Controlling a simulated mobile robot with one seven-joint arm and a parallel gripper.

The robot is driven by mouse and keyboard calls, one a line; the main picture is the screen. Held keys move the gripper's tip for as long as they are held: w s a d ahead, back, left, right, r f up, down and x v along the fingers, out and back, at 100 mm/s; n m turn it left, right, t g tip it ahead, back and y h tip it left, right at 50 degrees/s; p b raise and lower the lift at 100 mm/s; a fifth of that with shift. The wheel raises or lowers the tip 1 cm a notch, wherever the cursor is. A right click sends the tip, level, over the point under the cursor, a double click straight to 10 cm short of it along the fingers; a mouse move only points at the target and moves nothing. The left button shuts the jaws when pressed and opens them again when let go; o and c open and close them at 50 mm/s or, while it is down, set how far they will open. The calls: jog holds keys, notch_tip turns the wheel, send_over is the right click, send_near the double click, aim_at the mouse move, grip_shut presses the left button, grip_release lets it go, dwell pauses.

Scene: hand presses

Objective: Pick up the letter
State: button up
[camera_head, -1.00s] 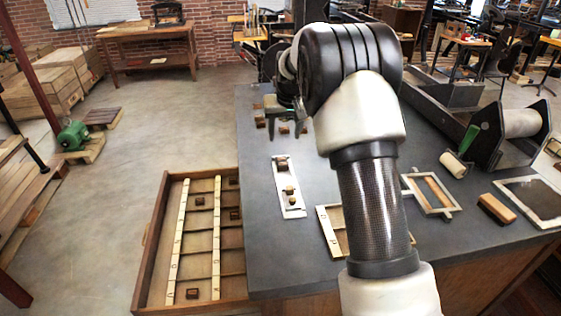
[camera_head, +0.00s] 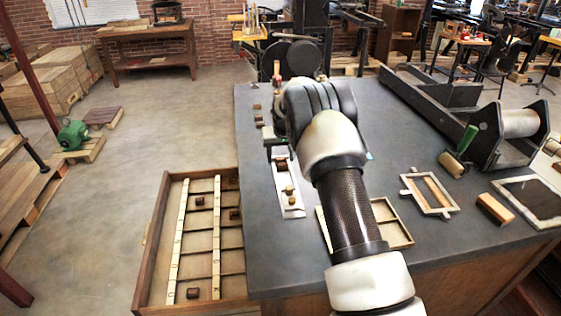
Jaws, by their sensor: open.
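Several small brown letter blocks are in view, and I cannot tell which one is the letter. A row of them (camera_head: 258,118) lies at the table's far left edge. Others (camera_head: 289,190) sit on a pale metal tray (camera_head: 293,211) near the table's left edge. More blocks (camera_head: 199,201) lie in the open wooden drawer (camera_head: 152,240). My gripper (camera_head: 270,153) is open, above the table by the tray's far end. My wrist partly hides it, and its exact height and distance to the blocks cannot be told.
A wooden frame (camera_head: 398,229) lies partly behind my arm. Another frame (camera_head: 430,192), a wooden block (camera_head: 495,208), a green-handled roller (camera_head: 455,160) and a press with a large roller (camera_head: 519,123) are on the right. The middle of the grey tabletop (camera_head: 382,145) is clear.

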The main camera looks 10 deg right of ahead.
jog(key=shift+s+a+f, duration=0.1)
jog(key=shift+f, duration=0.25)
jog(key=c, duration=1.1)
